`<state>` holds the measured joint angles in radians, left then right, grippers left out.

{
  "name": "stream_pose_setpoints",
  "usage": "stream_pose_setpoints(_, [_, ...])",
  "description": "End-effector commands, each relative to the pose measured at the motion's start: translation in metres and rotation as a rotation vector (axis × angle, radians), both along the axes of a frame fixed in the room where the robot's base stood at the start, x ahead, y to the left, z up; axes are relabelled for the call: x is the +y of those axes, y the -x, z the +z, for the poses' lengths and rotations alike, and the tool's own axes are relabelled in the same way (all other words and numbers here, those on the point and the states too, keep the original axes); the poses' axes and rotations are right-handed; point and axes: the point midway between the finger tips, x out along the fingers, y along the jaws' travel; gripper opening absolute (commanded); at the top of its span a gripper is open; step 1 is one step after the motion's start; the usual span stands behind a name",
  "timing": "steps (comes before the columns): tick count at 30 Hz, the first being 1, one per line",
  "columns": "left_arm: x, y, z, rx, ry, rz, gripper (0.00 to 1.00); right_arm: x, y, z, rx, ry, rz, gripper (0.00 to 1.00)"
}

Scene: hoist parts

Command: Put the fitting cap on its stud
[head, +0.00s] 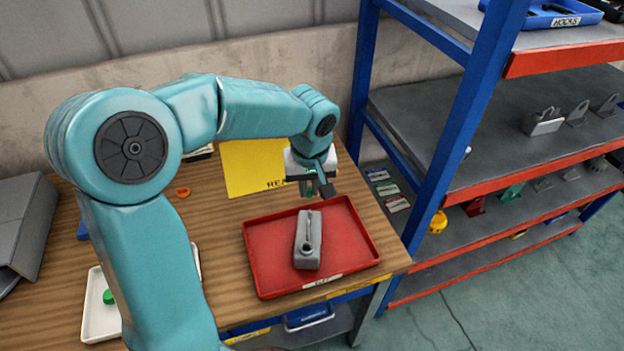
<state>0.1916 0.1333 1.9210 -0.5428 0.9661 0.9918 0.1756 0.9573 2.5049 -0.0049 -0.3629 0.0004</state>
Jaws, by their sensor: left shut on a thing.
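My left gripper (318,190) hangs just above the back part of the red tray (268,283). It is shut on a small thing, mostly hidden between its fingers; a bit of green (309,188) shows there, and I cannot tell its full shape. A grey metal part (307,252) with a long groove lies in the tray, just below and in front of the gripper, apart from it. A small green cap-like piece (108,297) lies on a white tray (95,325) at the left. My right gripper is out of view.
A yellow sheet (245,165) lies behind the red tray, and an orange ring (183,192) lies left of it. A blue-and-red shelf rack (470,110) with several parts stands close to the table's right side. Bare wood lies left of the red tray.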

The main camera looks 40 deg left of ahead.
Motion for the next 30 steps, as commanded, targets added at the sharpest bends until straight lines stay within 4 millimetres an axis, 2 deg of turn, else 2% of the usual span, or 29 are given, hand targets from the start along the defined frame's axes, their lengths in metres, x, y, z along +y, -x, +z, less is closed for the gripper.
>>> stream_pose_setpoints(25, [0.000, -0.004, -0.046, 0.001, 0.000, -0.004, 0.00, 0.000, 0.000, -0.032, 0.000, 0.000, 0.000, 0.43])
stream_pose_setpoints(30, [-0.001, -0.004, -0.043, 0.000, 0.000, -0.004, 0.00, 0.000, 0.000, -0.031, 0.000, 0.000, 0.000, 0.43])
